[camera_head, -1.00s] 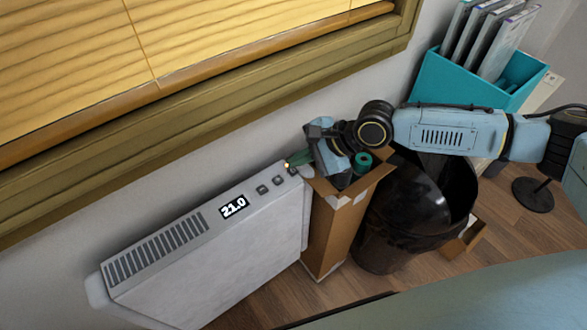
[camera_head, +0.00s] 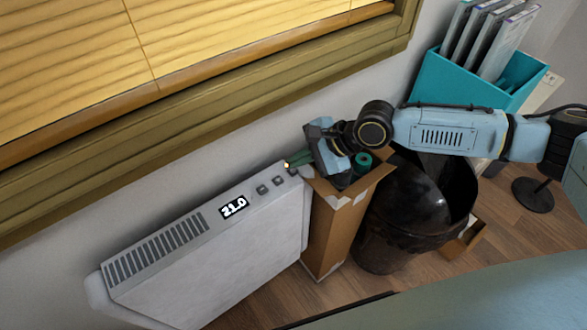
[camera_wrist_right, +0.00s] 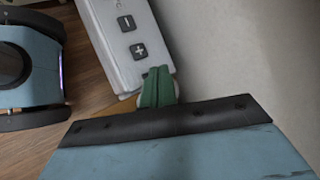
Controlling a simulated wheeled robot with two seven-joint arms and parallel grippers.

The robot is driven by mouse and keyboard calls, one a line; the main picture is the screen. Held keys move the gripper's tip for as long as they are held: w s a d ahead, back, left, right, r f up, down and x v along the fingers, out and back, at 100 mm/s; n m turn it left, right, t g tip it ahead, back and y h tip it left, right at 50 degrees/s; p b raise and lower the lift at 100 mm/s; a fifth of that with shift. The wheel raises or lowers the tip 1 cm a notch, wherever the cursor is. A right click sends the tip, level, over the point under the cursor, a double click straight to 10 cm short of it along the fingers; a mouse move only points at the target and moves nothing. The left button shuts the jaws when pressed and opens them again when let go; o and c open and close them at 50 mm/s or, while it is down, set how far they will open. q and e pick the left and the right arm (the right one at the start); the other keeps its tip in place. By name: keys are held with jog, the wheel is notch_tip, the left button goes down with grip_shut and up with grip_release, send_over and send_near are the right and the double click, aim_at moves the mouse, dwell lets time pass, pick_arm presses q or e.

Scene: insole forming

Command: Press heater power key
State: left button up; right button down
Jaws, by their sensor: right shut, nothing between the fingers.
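The white heater (camera_head: 215,255) stands against the wall under the window, its display (camera_head: 234,207) reading 21.0. Two dark keys (camera_head: 270,185) sit right of the display; the right wrist view shows them as a minus key (camera_wrist_right: 126,22) and a plus key (camera_wrist_right: 139,50). A small dark key (camera_head: 292,171) lies at the heater's right end, beside a small orange glow. My right gripper (camera_head: 298,159) is shut and empty, its green fingertips at that end. In the right wrist view the fingertips (camera_wrist_right: 158,87) cover the area past the plus key; I cannot tell whether they touch.
A tall cardboard box (camera_head: 332,235) holding a green roll (camera_head: 363,160) stands right of the heater, under my right gripper. A black bin (camera_head: 385,235) is beside it. A teal file holder (camera_head: 450,80) stands behind my right arm. The wall is close behind the heater.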

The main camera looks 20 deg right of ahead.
jog(key=shift+f, duration=0.2)
dwell(0.4)
jog(key=shift+f+p, duration=0.25)
jog(key=shift+p, duration=0.1)
jog(key=shift+f, duration=0.15)
dwell(0.3)
jog(key=shift+r+p, duration=0.65)
jog(key=shift+p, duration=0.55)
